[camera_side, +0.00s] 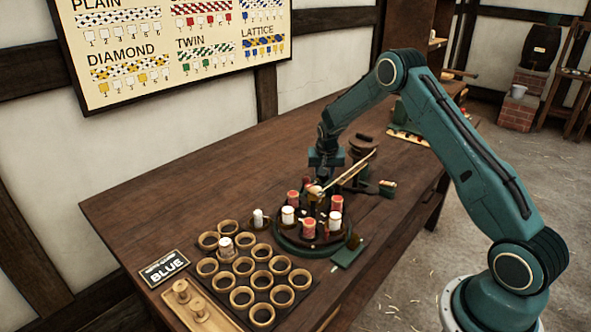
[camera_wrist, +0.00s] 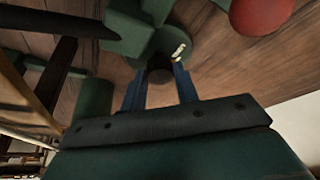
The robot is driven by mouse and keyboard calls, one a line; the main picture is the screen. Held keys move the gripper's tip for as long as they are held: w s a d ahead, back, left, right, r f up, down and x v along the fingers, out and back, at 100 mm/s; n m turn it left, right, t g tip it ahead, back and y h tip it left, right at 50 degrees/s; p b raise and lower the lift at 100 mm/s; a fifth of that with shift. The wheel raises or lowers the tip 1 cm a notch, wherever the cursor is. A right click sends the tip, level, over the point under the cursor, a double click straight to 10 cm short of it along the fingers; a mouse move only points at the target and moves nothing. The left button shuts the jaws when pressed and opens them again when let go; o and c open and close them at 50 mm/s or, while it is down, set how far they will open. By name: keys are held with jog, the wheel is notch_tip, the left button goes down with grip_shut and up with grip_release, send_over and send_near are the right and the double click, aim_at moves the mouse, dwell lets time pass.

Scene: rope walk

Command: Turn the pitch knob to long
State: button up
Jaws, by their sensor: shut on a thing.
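In the wrist view my gripper (camera_wrist: 160,88) has its two blue fingers on either side of a small dark round knob (camera_wrist: 160,75), which I take for the pitch knob. The fingers are shut on it. The knob sits at a round green plate (camera_wrist: 175,42) with pale marks near its edge; I cannot read them or tell which way the knob points. In the side view my gripper (camera_side: 325,178) reaches down behind the braiding machine (camera_side: 297,247), and its fingertips and the knob are hidden there.
Red and white bobbins (camera_side: 309,229) stand around the machine. A pale rod (camera_side: 348,172) slopes up beside my gripper. A red rounded thing (camera_wrist: 260,12) is near in the wrist view.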

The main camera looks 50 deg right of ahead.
jog(key=n, duration=0.1)
jog(key=n+t, duration=0.1)
jog(key=n, duration=0.1)
jog(key=shift+s+d+n+y, duration=0.15)
jog(key=shift+n+y, duration=0.15)
jog(key=shift+y, duration=0.1)
jog(key=n, duration=0.2)
jog(key=n+y, duration=0.1)
jog(key=n, duration=0.1)
jog(key=shift+d+t+y, duration=0.1)
jog(key=shift+t+y, duration=0.2)
jog(key=o, duration=1)
jog(key=shift+c, duration=0.2)
jog(key=shift+r, duration=0.1)
jog(key=v, duration=1.3)
jog(key=shift+s+r, duration=0.15)
jog(key=shift+r, duration=0.15)
